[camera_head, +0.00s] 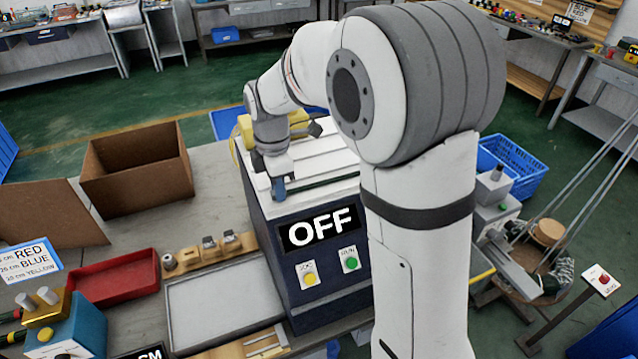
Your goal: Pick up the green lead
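I cannot surely make out the green lead. A dark, greenish coiled bundle (562,278) lies at the right beside a round wooden stand, but I cannot tell whether it is the lead. My arm reaches from the right over the dark machine marked OFF (285,265). My gripper (279,188) points down at the left part of the machine's pale top, far from the bundle. Its fingertips are small and partly merge with the machine, so its opening and any held thing cannot be told.
A brown open box (135,185), a red tray (118,280) and a grey flat tray (225,305) are on the table left of the machine. Blue crates (525,165) stand behind at the right. My arm hides part of the machine's right side.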

